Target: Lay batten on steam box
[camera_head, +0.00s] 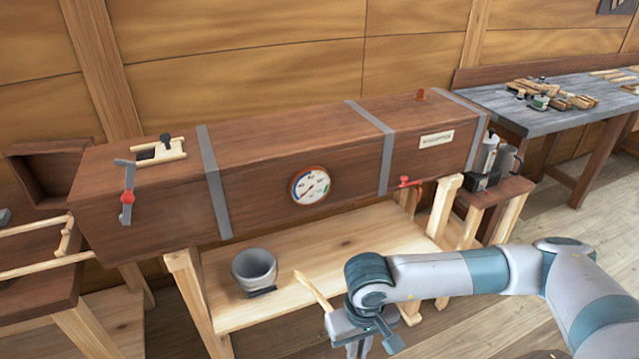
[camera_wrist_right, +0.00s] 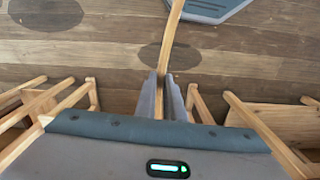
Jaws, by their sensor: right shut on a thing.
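The steam box (camera_head: 262,180) is a long dark brown chest with grey straps and a round gauge, on a pale wooden stand. Its broad top is mostly bare. My right gripper (camera_head: 358,346) is low in front of the stand, below the box top. It is shut on the batten (camera_head: 314,291), a thin pale strip that sticks up and left from the hand. In the right wrist view the batten (camera_wrist_right: 171,45) runs between the two fingers (camera_wrist_right: 160,97) and out past the top edge. Its far end is cut off there. My left gripper is out of view.
A small wooden piece with a dark knob (camera_head: 165,147) sits on the box's left top, and an orange peg (camera_head: 421,95) on its right. A red valve (camera_head: 408,182) juts from the front. A grey bucket (camera_head: 254,270) stands on the lower shelf. A workbench (camera_head: 545,115) is at right.

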